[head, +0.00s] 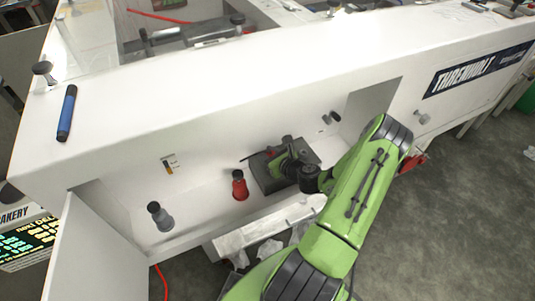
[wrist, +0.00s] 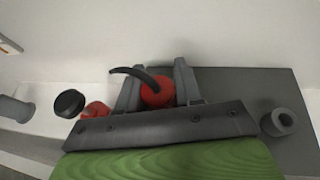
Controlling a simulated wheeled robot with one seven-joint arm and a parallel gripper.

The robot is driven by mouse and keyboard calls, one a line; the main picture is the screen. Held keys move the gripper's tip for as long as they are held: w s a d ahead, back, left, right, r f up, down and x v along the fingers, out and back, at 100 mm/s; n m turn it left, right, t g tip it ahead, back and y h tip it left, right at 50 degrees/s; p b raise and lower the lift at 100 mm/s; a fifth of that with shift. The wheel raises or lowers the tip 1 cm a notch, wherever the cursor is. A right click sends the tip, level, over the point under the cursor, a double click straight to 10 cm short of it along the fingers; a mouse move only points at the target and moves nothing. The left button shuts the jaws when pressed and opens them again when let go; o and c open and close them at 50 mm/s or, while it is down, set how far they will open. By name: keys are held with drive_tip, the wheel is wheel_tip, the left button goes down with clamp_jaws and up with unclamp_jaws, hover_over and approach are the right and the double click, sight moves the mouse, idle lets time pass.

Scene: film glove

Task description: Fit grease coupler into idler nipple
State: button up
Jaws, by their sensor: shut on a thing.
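In the wrist view, my gripper (wrist: 158,80) is shut on a red piece (wrist: 157,92) with a curved black hose, which looks like the grease coupler. The hose runs up and left past the left finger. In the head view, my gripper (head: 284,160) is over a dark grey plate (head: 268,184) inside the white recess, and my arm partly covers it. The plate also shows behind the fingers in the wrist view (wrist: 240,82). A grey round piece with a dark hole (wrist: 278,122) is on the plate, right of the gripper. I cannot tell which part is the idler nipple.
A red bottle with a black cap (head: 240,186) stands close left of the plate. A grey bottle (head: 160,217) stands farther left. A dark knob (head: 331,118) is on the recess back wall. An open white door (head: 88,255) is at the left. Recess walls bound the space.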

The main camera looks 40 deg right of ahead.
drive_tip(key=shift+r+p, duration=1.05)
drive_tip(key=shift+r, duration=0.15)
drive_tip(key=shift+c, duration=0.4)
wheel_tip(320, 180, up, 3)
drive_tip(key=p, duration=0.3)
